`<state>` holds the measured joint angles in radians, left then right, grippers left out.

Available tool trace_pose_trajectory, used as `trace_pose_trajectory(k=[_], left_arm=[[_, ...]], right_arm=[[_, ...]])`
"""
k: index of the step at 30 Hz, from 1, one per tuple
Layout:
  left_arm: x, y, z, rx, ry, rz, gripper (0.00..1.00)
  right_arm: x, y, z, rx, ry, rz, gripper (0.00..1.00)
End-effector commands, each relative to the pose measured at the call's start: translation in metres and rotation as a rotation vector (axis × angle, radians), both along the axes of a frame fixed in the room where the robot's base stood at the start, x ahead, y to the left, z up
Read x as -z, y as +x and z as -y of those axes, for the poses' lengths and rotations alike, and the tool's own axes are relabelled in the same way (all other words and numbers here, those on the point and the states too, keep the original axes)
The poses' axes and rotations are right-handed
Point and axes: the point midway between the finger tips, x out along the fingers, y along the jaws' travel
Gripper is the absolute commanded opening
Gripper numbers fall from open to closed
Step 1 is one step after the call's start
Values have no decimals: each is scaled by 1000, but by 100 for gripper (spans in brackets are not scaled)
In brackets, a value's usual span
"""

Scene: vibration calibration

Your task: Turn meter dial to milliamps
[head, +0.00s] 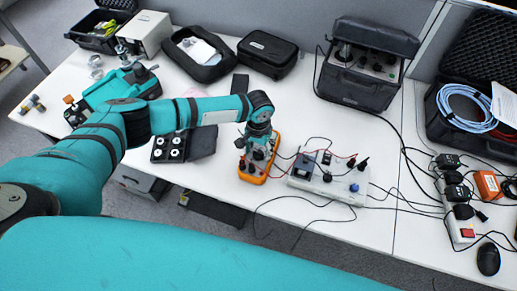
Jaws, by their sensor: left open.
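An orange-edged multimeter (249,177) lies on the white table near the middle of the head view. My left gripper (258,152) reaches in from the left on a teal arm and points down over the meter. It is open. It covers much of the meter's face, so I cannot make out the dial's setting or whether the fingers touch the dial. My right gripper is not in view.
A white box with knobs and leads (330,183) stands close to the meter's right. A black case (367,65) is behind it. Cables and a power strip (460,205) lie at right. A black weight set (170,150) lies left of the meter.

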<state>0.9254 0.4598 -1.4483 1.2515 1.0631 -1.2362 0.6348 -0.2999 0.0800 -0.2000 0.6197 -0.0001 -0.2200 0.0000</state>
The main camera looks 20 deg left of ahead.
Motion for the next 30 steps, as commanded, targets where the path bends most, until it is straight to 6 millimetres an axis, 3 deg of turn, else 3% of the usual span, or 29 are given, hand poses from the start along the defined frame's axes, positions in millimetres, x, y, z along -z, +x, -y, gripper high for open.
trace_pose_trajectory(k=[6,18,30], left_arm=[[0,0,0,0,0,-1,54],[0,0,-1,0,1,-1,2],[0,-1,0,85,1,-2,2]], right_arm=[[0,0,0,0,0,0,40],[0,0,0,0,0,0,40],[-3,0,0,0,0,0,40]])
